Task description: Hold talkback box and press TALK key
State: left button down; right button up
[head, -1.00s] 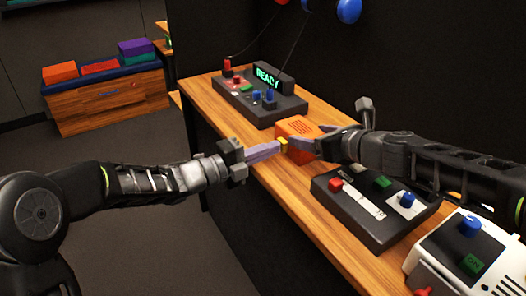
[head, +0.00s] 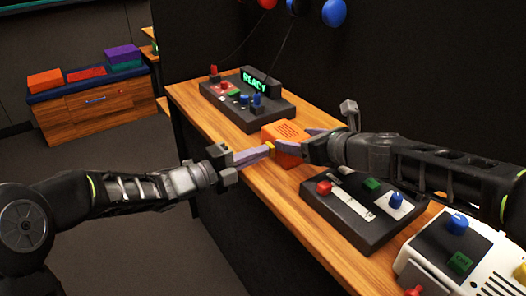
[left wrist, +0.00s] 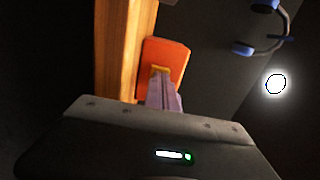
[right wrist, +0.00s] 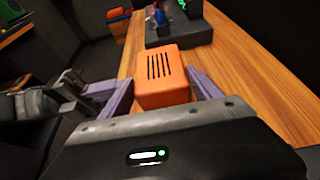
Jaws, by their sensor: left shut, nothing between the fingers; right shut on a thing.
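The orange talkback box (head: 285,133) with a slotted top is at the table's left edge; whether it touches the table is unclear. My right gripper (head: 306,143) is shut on it, and the right wrist view shows a finger on each side of the box (right wrist: 163,72). A small yellow key (head: 270,148) is on the box's side facing my left arm. My left gripper (head: 266,151) is shut and empty, with its fingertips at this key. In the left wrist view the fingertips (left wrist: 161,80) overlap the yellow key (left wrist: 160,71); contact or key depth cannot be told.
A black console (head: 225,105) with a green READY display (head: 258,83) stands behind the box. A dark button panel (head: 345,220) and a white unit (head: 440,250) stand nearer on the table. Headsets (head: 333,12) hang on the dark wall. A wooden cabinet (head: 100,115) is far left.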

jog(key=shift+d+f, duration=0.1)
jog(key=shift+d, duration=0.15)
pick_arm(q)
jog(key=v, duration=1.2)
pick_arm(e)
jog(key=shift+w, duration=0.1)
pick_arm(q)
jog(key=shift+s+a, duration=0.1)
jog(key=shift+a, duration=0.05)
pick_arm(e)
jog(key=o, duration=1.6)
jog(key=v, duration=1.2)
jog(key=shift+a, duration=0.1)
